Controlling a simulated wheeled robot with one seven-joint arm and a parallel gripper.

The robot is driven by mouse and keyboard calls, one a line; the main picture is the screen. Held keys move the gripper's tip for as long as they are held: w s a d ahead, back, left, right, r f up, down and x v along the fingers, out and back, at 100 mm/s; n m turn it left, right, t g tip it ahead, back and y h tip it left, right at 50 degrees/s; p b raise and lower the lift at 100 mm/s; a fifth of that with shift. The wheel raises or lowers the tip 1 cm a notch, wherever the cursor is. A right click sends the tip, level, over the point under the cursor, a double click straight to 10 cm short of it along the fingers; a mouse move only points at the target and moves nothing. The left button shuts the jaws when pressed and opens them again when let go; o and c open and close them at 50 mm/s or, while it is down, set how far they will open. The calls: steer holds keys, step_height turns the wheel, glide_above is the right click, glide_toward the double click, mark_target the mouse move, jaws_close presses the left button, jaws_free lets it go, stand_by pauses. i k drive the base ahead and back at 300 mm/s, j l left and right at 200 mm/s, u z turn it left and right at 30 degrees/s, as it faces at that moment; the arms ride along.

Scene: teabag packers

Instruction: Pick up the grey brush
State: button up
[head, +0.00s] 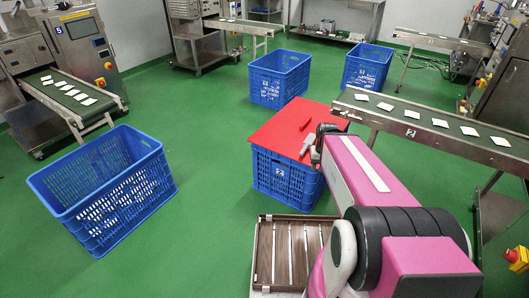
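A grey brush (307,144) lies on the red board (280,130) on top of an upturned-looking or covered blue crate (271,180) marked 2. My gripper (317,148) is at the right edge of the red board, right beside the brush in the picture. The gripper is small, dark and partly hidden by my pink arm. I cannot tell whether its fingers touch the brush, or whether they are open or shut.
A small dark red item (306,125) lies on the board behind the brush. A conveyor (395,123) with white teabags runs close behind on the right. A slatted brown tray (264,252) sits in front. An open blue crate (103,188) stands left; green floor between is clear.

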mark_target(310, 140)
steer(key=u, duration=4.85)
steer(key=z, duration=4.65)
steer(key=i+z, duration=0.2)
steer(key=i, duration=0.4)
